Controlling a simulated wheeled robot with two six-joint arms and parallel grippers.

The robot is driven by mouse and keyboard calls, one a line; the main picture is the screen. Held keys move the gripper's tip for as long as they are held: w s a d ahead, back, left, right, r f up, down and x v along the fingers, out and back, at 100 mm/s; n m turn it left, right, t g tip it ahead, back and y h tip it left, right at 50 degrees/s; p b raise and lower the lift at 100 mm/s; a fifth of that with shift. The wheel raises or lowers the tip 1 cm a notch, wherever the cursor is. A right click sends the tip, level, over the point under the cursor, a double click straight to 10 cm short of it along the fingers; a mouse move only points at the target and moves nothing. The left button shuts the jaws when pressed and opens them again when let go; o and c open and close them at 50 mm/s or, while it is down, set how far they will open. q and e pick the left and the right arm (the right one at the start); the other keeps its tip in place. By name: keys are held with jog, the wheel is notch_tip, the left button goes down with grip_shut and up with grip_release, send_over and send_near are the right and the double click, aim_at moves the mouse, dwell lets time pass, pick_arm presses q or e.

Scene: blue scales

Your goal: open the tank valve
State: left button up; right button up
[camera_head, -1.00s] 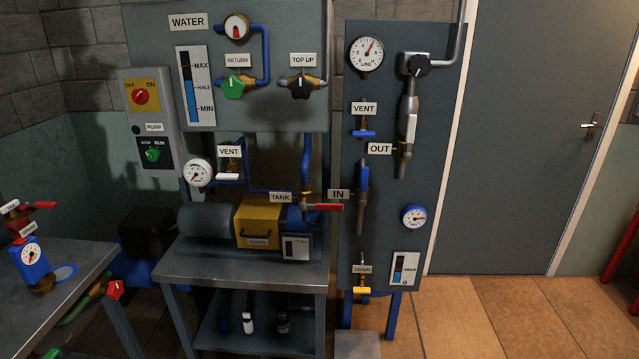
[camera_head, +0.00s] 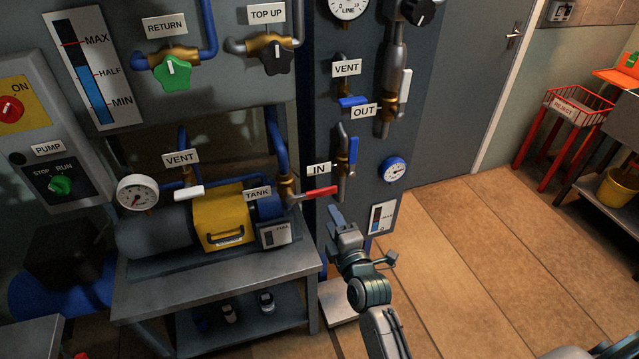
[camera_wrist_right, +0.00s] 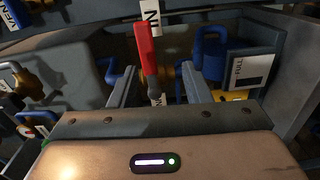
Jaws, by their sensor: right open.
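The tank valve's red lever (camera_head: 320,192) sticks out level to the right from the pipe beside the TANK label (camera_head: 257,194), at the right end of the yellow and grey tank unit (camera_head: 222,222). My right gripper (camera_head: 342,218) is just below and right of the lever's tip in the head view, open and empty. In the right wrist view the red lever (camera_wrist_right: 145,46) appears between the two open fingers (camera_wrist_right: 158,78), nearer the left one. I cannot tell whether it lies within their reach. My left gripper is not in view.
The blue IN lever (camera_head: 353,152) and its pipe stand close to the right of the red lever. A white VENT lever (camera_head: 189,192) and a gauge (camera_head: 138,194) are to the left. A small table (camera_head: 215,280) is below.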

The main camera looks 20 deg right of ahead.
aim_at(322, 194)
jog(key=w+p, duration=0.1)
jog(key=w, duration=0.2)
jog(key=w+r+p, duration=0.1)
jog(key=w, duration=0.3)
jog(key=w+r+p, duration=0.1)
jog(key=w+p, duration=0.1)
jog(key=w, duration=0.1)
jog(key=shift+w+a, duration=0.15)
jog(key=shift+w+f, duration=0.15)
jog(key=shift+w, duration=0.2)
grip_shut()
